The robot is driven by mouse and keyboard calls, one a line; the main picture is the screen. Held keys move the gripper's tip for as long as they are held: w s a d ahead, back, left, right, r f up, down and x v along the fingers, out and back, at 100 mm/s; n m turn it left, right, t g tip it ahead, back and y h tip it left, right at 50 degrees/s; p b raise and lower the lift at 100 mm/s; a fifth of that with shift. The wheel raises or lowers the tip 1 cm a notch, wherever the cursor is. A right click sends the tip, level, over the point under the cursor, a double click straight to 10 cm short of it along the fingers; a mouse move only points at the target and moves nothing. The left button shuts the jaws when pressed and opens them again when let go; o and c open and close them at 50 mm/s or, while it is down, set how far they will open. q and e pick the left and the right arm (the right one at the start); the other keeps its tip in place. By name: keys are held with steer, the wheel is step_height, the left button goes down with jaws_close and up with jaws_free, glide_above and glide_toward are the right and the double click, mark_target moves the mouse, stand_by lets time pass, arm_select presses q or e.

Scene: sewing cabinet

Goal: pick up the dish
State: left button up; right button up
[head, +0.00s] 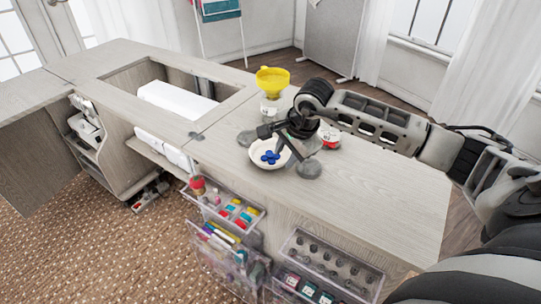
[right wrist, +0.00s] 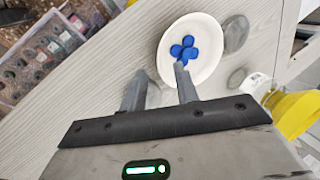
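The dish (head: 256,163) is a small white round bowl on the wooden cabinet top, holding several blue round pieces (head: 270,157). It also shows in the right wrist view (right wrist: 205,76), with the blue pieces (right wrist: 186,49) inside. My right gripper (head: 287,152) is open and tilted down at the dish's right side in the head view. In the right wrist view, one finger of my right gripper (right wrist: 160,72) overlaps the dish and the other lies outside its rim. I cannot tell whether either finger touches it. My left gripper is not in view.
Grey stones (head: 309,168) lie close around the dish. A yellow funnel (head: 272,80) stands behind it, and a red-and-white container (head: 330,139) stands to its right. Clear trays of supplies (head: 225,208) hang on the cabinet front. The right part of the top (head: 385,205) is clear.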

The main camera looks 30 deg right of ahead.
steer(key=x, duration=0.3)
steer(key=shift+f, duration=0.2)
steer(key=shift+c, duration=0.3)
jaws_close()
